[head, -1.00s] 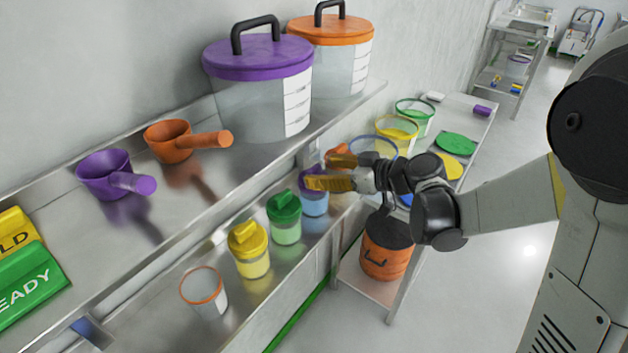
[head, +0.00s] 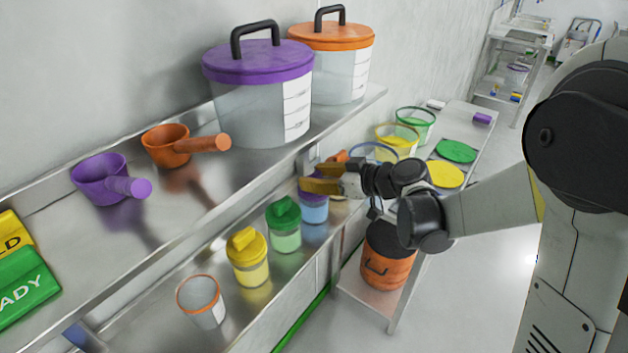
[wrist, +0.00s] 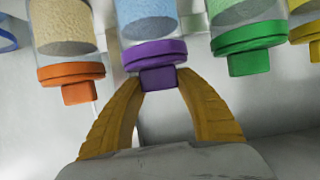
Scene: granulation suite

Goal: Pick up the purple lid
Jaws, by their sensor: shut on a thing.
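The purple lid (wrist: 155,58) sits on a small clear jar with blue contents (wrist: 147,14), seen upside down in the wrist view. My gripper (wrist: 158,80) has its yellow fingertips on either side of the lid's square purple knob, shut on it. In the head view, my gripper (head: 322,179) reaches in from the right over this jar (head: 313,211) on the lower shelf. The fingers hide most of the purple lid there. The lid still appears seated on the jar.
A green-lidded jar (head: 285,226) and a yellow-lidded jar (head: 248,259) stand close on one side; an orange-lidded jar (wrist: 72,75) stands on the other. The upper shelf holds a large purple-lidded container (head: 260,100) and scoops.

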